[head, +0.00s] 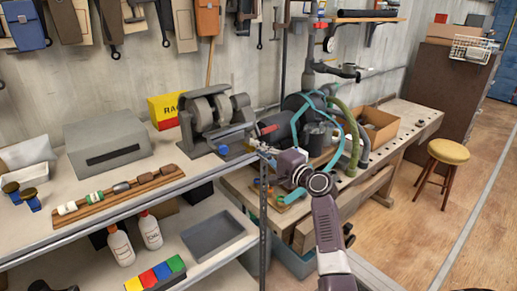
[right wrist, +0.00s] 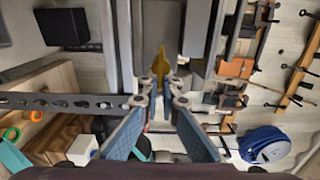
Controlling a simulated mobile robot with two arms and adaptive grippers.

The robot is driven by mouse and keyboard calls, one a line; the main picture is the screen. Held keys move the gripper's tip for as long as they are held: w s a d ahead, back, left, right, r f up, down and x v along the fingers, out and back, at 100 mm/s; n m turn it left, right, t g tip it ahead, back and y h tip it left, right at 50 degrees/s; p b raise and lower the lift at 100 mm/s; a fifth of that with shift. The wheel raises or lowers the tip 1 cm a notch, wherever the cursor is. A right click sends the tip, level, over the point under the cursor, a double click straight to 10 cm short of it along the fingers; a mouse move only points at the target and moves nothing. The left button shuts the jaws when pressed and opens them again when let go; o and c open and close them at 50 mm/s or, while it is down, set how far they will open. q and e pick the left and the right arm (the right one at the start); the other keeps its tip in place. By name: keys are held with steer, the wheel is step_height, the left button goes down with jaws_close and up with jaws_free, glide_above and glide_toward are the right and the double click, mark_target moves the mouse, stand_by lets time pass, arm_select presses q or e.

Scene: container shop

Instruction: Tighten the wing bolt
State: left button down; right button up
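The yellow wing bolt (right wrist: 161,64) shows in the right wrist view, against grey metal parts just above the middle of the picture. I cannot pick it out in the head view. My right gripper (right wrist: 162,96) has its two blue-padded fingers spread apart, with the tips just below the bolt in the picture. Nothing shows held between them. Whether a fingertip touches the bolt I cannot tell. In the head view my right gripper (head: 266,156) is at the right end of the metal shelf, near its corner post. My left gripper is not in view.
A bench grinder (head: 213,115) and a grey box (head: 105,140) stand on the shelf (head: 185,180). A perforated metal post (right wrist: 60,102) runs close beside my right gripper's fingers. A cluttered workbench (head: 385,145) stands behind my right arm. A stool (head: 447,152) stands on open floor at right.

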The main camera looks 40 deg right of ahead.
steer(key=o, duration=0.5)
steer(key=shift+c, duration=0.2)
